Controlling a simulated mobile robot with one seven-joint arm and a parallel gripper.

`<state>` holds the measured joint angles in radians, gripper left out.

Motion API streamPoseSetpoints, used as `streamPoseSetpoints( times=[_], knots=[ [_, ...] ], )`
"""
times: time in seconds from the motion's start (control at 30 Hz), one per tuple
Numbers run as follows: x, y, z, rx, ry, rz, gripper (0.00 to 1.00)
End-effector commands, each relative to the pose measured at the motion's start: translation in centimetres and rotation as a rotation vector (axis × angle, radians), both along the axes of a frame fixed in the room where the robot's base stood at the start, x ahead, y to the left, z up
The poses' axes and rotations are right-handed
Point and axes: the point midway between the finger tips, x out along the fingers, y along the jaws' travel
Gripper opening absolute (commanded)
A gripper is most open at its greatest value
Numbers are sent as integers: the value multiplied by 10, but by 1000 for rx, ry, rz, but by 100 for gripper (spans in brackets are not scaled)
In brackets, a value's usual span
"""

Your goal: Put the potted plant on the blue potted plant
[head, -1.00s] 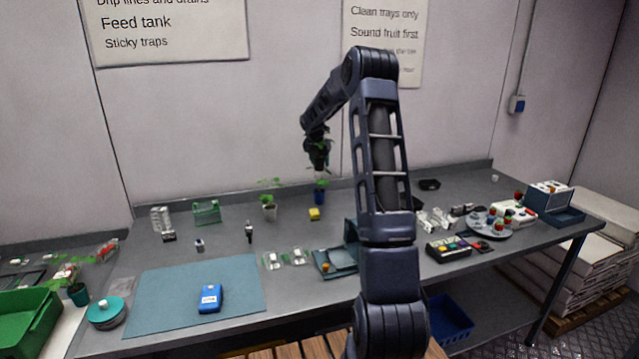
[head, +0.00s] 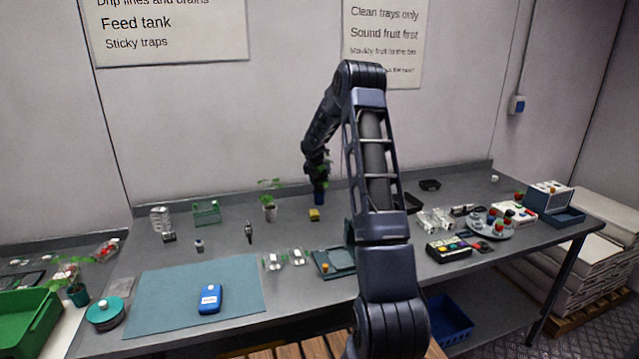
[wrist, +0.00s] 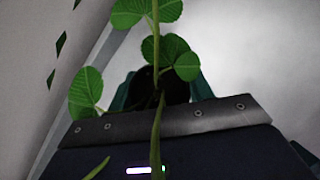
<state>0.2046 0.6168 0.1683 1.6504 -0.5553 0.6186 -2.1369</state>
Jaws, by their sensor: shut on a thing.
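My gripper (head: 315,174) is at the back of the bench, pointing down and shut on a potted plant. In the wrist view the held potted plant (wrist: 157,45) shows a green stem and round toothed leaves close to the camera; a dark and teal shape behind the stem seems to be its pot, partly hidden by my gripper. The blue potted plant (head: 319,199) stands on the bench right below my gripper, its blue pot partly in view. I cannot tell whether the held plant touches it.
A white-potted plant (head: 270,214) stands just left, and a yellow block (head: 314,215) in front. A green wire basket (head: 206,212) is further left. A dark tray (head: 408,203) lies to the right. The teal mat (head: 160,295) holds a blue device (head: 209,298).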

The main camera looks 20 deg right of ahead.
Motion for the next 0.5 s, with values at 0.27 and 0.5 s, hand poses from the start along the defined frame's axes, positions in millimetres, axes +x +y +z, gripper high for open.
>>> streamPoseSetpoints(
  times=[0.27,0.5],
  knots=[
    [0,0,-3,0,0,0,61],
    [0,0,-3,0,0,0,73]
  ],
)
